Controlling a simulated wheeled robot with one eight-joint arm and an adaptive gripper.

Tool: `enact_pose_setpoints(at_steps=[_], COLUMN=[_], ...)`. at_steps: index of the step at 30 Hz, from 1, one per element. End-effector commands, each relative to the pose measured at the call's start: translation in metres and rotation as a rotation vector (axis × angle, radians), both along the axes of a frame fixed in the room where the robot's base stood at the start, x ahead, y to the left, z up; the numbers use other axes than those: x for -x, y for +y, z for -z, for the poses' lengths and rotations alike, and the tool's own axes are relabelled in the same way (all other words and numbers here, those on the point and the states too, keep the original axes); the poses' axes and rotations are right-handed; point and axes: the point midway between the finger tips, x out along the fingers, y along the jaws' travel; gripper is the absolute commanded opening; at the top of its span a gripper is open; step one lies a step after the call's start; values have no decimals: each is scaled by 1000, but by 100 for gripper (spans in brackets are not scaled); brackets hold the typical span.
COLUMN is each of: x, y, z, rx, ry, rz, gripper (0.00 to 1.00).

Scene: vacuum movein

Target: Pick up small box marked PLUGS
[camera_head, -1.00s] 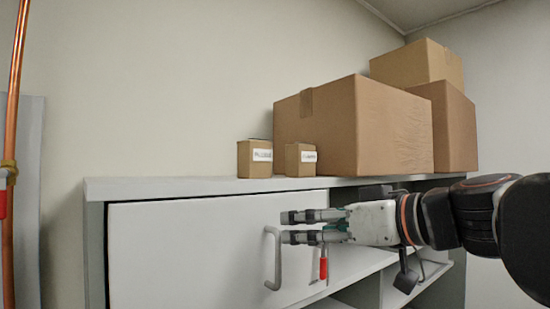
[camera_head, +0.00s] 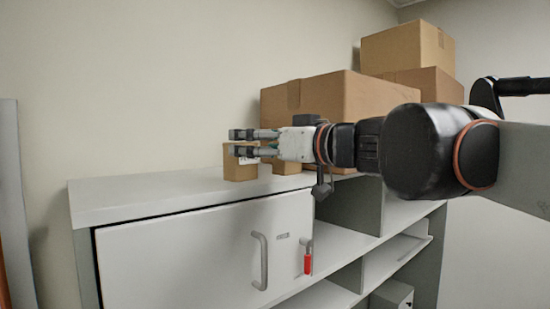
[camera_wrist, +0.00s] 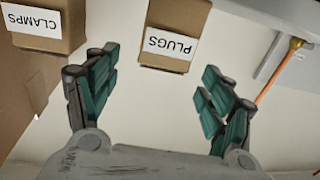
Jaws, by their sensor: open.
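The small brown box marked PLUGS (camera_head: 238,172) stands on the cabinet top, the left one of two small boxes in the head view. In the wrist view the PLUGS box (camera_wrist: 175,18) is at top middle, its white label upside down. My gripper (camera_head: 235,143) is open and empty. In the head view its fingers overlap the upper part of the PLUGS box. In the wrist view my fingertips (camera_wrist: 157,70) are spread, with the box beyond the gap between them; I see no contact.
The small box marked CLAMPS (camera_wrist: 45,12) is close beside PLUGS, partly behind my gripper in the head view (camera_head: 287,168). A large carton (camera_head: 340,95) and stacked cartons (camera_head: 410,45) stand to the right. The cabinet top (camera_head: 130,193) is clear on the left.

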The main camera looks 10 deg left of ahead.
Motion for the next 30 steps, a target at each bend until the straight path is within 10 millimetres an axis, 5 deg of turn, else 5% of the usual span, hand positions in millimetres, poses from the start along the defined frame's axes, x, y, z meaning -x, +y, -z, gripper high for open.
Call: enact_pose_setpoints(at_steps=[15,23,30], x=[-27,-30,-30], y=[43,46,46], z=[3,5,5], rx=[0,0,0], ry=[0,0,0], rz=[-1,1,1], gripper=[75,75,21])
